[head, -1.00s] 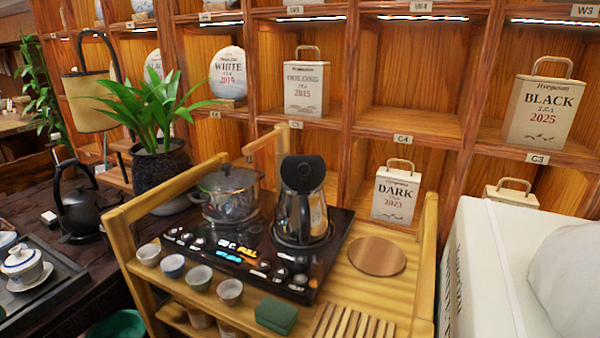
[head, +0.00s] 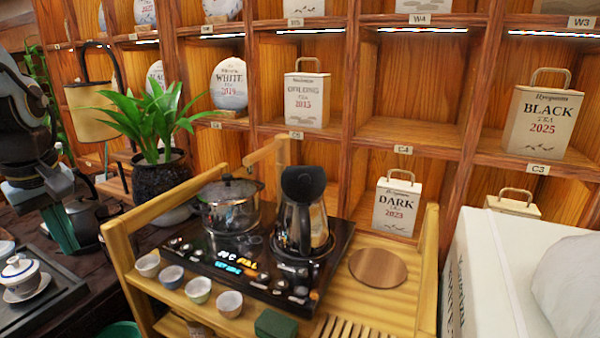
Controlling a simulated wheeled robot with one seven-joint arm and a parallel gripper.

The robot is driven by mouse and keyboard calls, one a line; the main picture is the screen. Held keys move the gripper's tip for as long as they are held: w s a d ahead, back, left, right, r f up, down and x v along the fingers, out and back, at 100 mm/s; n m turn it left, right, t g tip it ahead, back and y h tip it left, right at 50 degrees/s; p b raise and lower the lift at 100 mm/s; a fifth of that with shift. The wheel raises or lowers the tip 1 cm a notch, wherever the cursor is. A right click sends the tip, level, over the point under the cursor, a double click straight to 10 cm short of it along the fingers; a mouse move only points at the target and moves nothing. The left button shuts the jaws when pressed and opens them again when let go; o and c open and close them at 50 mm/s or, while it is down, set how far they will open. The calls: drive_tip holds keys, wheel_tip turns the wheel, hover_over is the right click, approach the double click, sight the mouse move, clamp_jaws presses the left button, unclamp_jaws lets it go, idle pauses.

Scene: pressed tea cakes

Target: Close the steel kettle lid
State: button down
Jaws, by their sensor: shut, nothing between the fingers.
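The steel kettle (head: 296,226) stands on the right part of the black cooktop (head: 225,268). Its round black lid (head: 303,184) stands up steeply above the body, so the kettle is open. My gripper (head: 62,230) hangs at the left edge of the head view, above the dark tea table. It is shut and empty, well apart from the kettle, with the plant and the pot between them in the picture.
A lidded glass pot (head: 230,212) sits left of the kettle. Several small cups (head: 198,290) line the cooktop's front. A potted plant (head: 160,180) and the cart's wooden rail (head: 160,205) lie between my gripper and the kettle. A round wooden board (head: 378,267) lies right.

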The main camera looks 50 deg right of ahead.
drive_tip(key=s+d+r+n, duration=0.1)
drive_tip(key=s+d+r, duration=0.1)
drive_tip(key=d, duration=0.4)
drive_tip(key=s+d+r+n, duration=0.1)
drive_tip(key=s+d+r, duration=0.15)
drive_tip(key=d, duration=0.25)
drive_tip(key=n+h, duration=0.2)
drive_tip(key=n, duration=0.3)
approach(304, 183)
drive_tip(key=s+a+r, duration=0.4)
drive_tip(key=shift+t, duration=0.3)
drive_tip(key=x, duration=0.3)
drive_tip(key=d+p+x, duration=0.1)
drive_tip(key=x, duration=0.3)
drive_tip(key=w+x, duration=0.1)
drive_tip(key=x, duration=0.3)
drive_tip(key=shift+w+d+r+p, duration=0.1)
drive_tip(key=shift+d+r+p, duration=0.2)
drive_tip(key=shift+d+p, duration=0.05)
drive_tip(key=shift+w+d+f, duration=0.15)
drive_tip(key=shift+w+d, duration=0.15)
drive_tip(key=shift+d, duration=0.1)
drive_tip(key=shift+w+p, duration=0.1)
drive_tip(key=shift+p, duration=0.2)
